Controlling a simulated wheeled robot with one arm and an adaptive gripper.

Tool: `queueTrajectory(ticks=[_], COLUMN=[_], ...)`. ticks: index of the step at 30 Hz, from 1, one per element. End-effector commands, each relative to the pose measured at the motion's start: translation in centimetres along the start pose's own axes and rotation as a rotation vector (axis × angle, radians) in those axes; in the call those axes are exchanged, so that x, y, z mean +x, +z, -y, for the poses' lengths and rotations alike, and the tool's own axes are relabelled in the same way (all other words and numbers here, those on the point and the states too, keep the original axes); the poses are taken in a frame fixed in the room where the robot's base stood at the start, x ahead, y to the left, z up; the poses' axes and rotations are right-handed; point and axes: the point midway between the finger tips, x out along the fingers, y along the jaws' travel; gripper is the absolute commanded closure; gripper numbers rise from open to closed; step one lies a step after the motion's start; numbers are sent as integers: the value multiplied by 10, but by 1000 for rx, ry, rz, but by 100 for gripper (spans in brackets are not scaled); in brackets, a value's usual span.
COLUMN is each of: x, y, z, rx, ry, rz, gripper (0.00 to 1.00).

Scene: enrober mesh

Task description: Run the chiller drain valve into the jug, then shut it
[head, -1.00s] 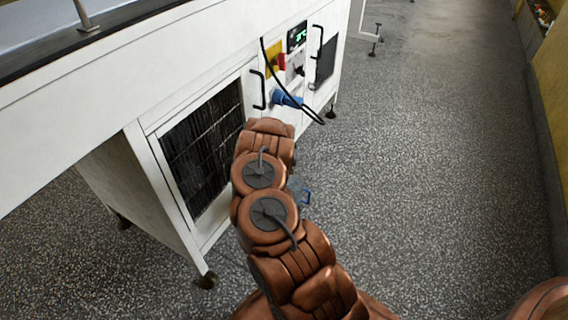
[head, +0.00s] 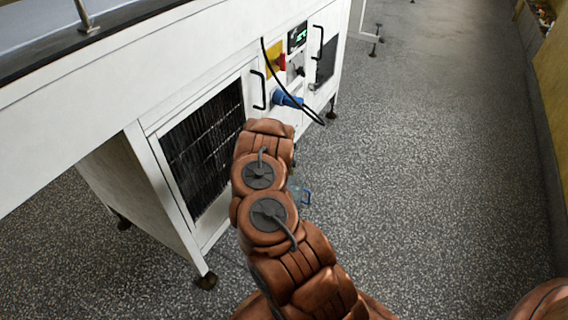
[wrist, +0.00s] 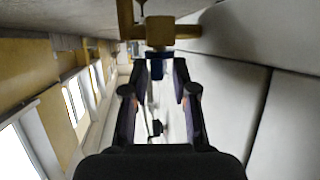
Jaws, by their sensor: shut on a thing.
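The drain valve shows in the wrist view as a brass body (wrist: 172,31) with a dark blue lever (wrist: 157,69) below it. My gripper (wrist: 158,72) has its two dark fingers on either side of the lever and is shut on it. In the head view my arm hides the gripper and the valve. A see-through jug with a blue handle (head: 306,196) stands on the floor, mostly hidden behind my arm. I cannot see the level in it, or any flow from the valve.
The white chiller cabinet (head: 145,172) has a dark grille (head: 203,145), black handles, a red-and-yellow switch (head: 279,62) and a blue plug (head: 287,99) with a hanging black cable. The speckled floor (head: 420,170) to the right is clear, up to a yellowish wall at the far right.

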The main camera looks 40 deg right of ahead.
Motion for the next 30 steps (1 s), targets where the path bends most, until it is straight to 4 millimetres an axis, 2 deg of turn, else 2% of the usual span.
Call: queueTrajectory(ticks=[1,9,10,12,23,30], x=[2,2,2,2,-1,-19], y=[-7,-7,-7,-6,-2,0], z=[3,3,3,2,2,0], rx=[1,1,2,1,0,2], ry=[-6,-6,-6,-5,-2,-1], rz=[-15,-16,-16,-14,-6,0], gripper=[100,100,71,63,62,62])
